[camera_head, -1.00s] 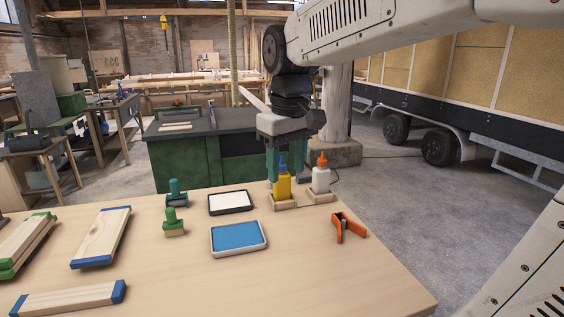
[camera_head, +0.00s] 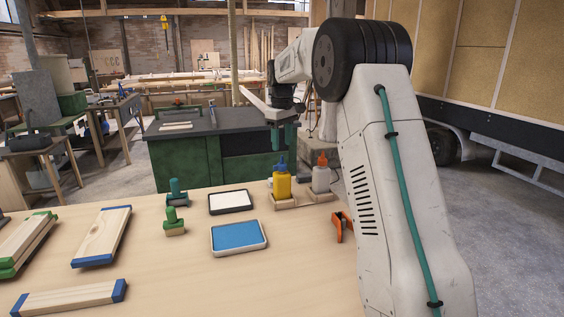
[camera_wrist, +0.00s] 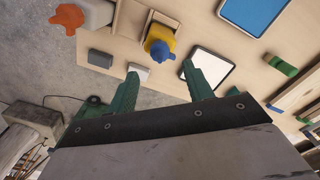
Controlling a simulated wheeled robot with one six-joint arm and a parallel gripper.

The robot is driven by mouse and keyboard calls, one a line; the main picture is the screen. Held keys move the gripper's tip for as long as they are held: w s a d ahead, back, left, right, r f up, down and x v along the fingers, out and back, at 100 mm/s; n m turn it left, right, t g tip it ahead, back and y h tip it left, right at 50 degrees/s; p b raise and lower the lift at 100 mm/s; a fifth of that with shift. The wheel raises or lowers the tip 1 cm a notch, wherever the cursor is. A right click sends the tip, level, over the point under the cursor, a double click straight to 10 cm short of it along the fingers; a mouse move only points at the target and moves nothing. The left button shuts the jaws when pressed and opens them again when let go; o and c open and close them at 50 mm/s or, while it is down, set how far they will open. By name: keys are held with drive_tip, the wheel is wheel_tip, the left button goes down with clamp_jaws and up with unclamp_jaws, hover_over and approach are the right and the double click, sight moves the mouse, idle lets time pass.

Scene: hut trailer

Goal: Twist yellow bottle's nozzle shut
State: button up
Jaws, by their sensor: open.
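The yellow bottle (camera_head: 281,184) with its blue nozzle (camera_head: 281,163) stands upright on a small wooden base near the far edge of the table. In the wrist view the yellow bottle (camera_wrist: 157,36) and its blue nozzle (camera_wrist: 160,50) lie beyond the fingertips, apart from them. My gripper (camera_head: 285,136) is behind and above the bottle in the head view. In the wrist view my gripper (camera_wrist: 160,80) has its two green fingers spread wide with nothing between them. A white bottle with an orange nozzle (camera_head: 322,160) stands just right of the yellow one.
A white tray (camera_head: 230,210) and a blue tray (camera_head: 239,252) lie left of the bottles. An orange clamp (camera_head: 338,226) lies right, partly hidden by my arm. The front middle of the table is clear.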

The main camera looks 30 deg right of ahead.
sight(282, 164)
wheel_tip(282, 164, down, 8)
drive_tip(key=shift+r, duration=0.2)
drive_tip(key=c, duration=1)
